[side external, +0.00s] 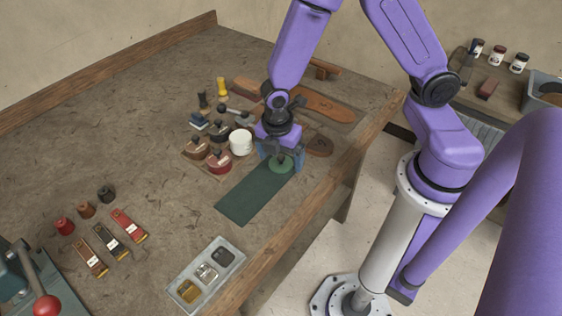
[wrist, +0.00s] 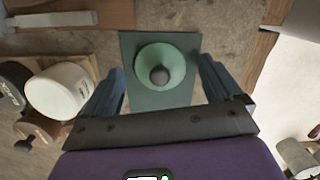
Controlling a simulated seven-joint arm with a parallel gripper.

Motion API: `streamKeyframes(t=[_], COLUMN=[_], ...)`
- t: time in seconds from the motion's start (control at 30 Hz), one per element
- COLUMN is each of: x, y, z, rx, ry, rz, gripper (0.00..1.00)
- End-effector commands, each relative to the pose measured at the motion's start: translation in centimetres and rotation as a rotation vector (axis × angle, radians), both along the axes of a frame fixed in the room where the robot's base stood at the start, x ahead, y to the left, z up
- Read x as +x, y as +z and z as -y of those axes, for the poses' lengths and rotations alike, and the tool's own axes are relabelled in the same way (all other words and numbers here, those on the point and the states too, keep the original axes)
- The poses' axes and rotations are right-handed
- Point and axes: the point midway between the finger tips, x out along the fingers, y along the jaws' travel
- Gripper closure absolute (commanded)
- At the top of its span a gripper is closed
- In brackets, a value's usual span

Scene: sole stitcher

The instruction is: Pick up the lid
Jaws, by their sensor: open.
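The lid (wrist: 147,58) is a round green disc with a dark round knob (wrist: 159,75) at its centre. It lies on the dark green mat (side external: 250,195), near the mat's far end in the side view. It also shows in the side view (side external: 280,168), partly hidden by my gripper. My gripper (wrist: 161,65) is open, its blue fingers apart to the left and right of the lid in the wrist view. In the side view my gripper (side external: 280,160) is low over the lid. I cannot tell whether the fingers touch the mat.
A grey tray (side external: 205,278) lies at the table's front edge. Red and dark stitching items (side external: 110,240) lie farther left. The middle of the table is clear.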

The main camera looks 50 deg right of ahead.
Motion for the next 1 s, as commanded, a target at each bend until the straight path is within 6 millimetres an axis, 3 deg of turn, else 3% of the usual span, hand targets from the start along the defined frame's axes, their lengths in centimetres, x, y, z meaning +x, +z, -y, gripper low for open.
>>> streamKeyframes(t=[0.2,0.37,0.4,0.77,1.0], x=[0.0,0.0,0.0,0.0,0.1], y=[0.0,0.0,0.0,0.2,1.8], z=[0.0,0.0,0.0,0.0,0.0], rx=[0.0,0.0,0.0,0.0,0.002], ry=[0.0,0.0,0.0,0.0,-0.001], rz=[0.0,0.0,0.0,0.001,0.003], gripper=[0.11,0.63,0.67,0.67,0.67])
